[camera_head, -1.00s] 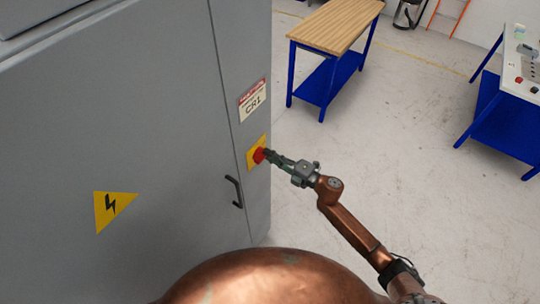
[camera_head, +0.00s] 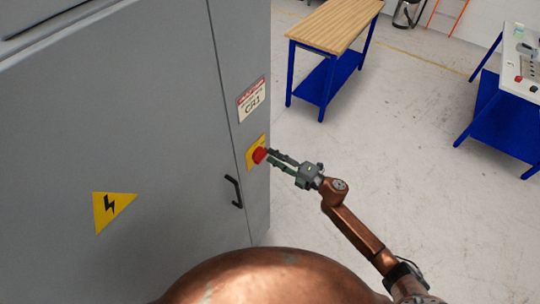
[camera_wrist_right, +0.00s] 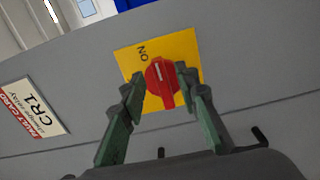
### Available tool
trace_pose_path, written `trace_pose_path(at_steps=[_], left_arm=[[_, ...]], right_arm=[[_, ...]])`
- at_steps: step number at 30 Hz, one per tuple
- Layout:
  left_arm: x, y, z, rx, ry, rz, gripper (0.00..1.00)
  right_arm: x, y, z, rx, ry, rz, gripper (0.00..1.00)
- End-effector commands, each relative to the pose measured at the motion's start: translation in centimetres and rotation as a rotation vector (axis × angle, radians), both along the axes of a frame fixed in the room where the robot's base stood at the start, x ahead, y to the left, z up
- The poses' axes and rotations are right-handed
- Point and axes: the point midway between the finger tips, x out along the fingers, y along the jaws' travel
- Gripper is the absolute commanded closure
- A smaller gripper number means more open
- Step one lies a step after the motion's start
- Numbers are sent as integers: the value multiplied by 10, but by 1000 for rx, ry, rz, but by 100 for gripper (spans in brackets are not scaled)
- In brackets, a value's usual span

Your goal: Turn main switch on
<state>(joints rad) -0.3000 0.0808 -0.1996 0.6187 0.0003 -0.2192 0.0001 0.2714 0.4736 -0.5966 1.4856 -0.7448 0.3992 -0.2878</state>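The main switch is a red rotary knob (camera_wrist_right: 161,78) on a yellow plate (camera_wrist_right: 128,62) marked "ON", fixed to the grey cabinet (camera_head: 120,120). In the head view the red knob (camera_head: 260,155) sits on the cabinet's narrow right-hand panel. My right gripper (camera_wrist_right: 160,82) is open, with one finger on each side of the knob in the right wrist view. A gap shows between the left finger and the knob; the right finger is very near it, and I cannot tell if they touch. My left gripper is not in view.
A "CR1" label (camera_head: 251,100) is above the switch, and a black door handle (camera_head: 234,191) is below left of it. A wood-topped bench (camera_head: 335,25) and a blue table with controls (camera_head: 500,110) stand beyond open floor (camera_head: 420,150).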

Motion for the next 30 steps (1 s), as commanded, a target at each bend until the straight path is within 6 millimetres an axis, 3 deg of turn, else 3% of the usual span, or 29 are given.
trace_pose_path(at_steps=[9,15,30], left_arm=[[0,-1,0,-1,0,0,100],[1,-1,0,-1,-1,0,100],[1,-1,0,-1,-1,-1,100]], right_arm=[[-40,-55,-1,-2,2,-1,71],[-55,-76,-1,-1,2,-1,71],[-59,-82,0,0,1,0,71]])
